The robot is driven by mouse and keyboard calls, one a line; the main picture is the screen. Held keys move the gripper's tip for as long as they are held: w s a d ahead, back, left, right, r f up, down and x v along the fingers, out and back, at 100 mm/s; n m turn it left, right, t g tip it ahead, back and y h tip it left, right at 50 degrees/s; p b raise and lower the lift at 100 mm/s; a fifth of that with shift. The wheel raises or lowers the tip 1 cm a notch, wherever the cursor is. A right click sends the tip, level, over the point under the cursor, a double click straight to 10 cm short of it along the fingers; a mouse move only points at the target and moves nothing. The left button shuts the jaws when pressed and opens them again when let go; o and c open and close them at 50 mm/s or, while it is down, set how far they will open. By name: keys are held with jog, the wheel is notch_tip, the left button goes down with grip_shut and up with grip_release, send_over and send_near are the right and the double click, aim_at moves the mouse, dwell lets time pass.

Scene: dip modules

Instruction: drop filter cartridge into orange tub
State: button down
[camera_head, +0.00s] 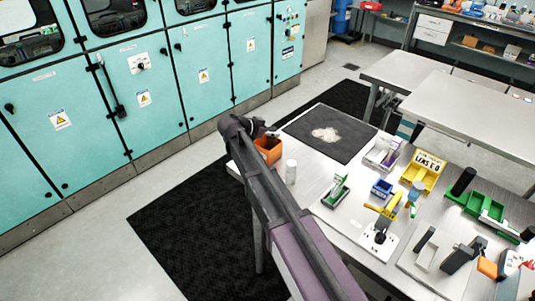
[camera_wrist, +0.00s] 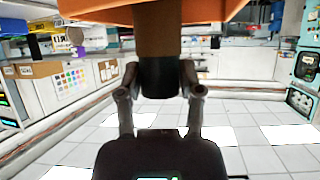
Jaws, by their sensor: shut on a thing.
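The orange tub (camera_head: 272,156) stands at the left corner of the steel table, partly hidden behind my arm. My gripper (camera_head: 262,130) is at the tub, just above its rim in the picture. The wrist view appears upside down. There, my gripper (camera_wrist: 160,82) is shut on the filter cartridge, around its black end. The brown part of the cartridge (camera_wrist: 158,38) reaches toward the orange tub (camera_wrist: 225,12), overlapping its wall. I cannot tell how far it is inside. The cartridge is not visible in the head view.
A white cylinder (camera_head: 291,171) stands close right of the tub. A dark mat (camera_head: 345,125) with a pale patch lies behind it. Teal cabinets (camera_head: 150,90) line the left.

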jog(key=shift+c, duration=0.8)
grip_release()
jog(key=shift+r, duration=0.15)
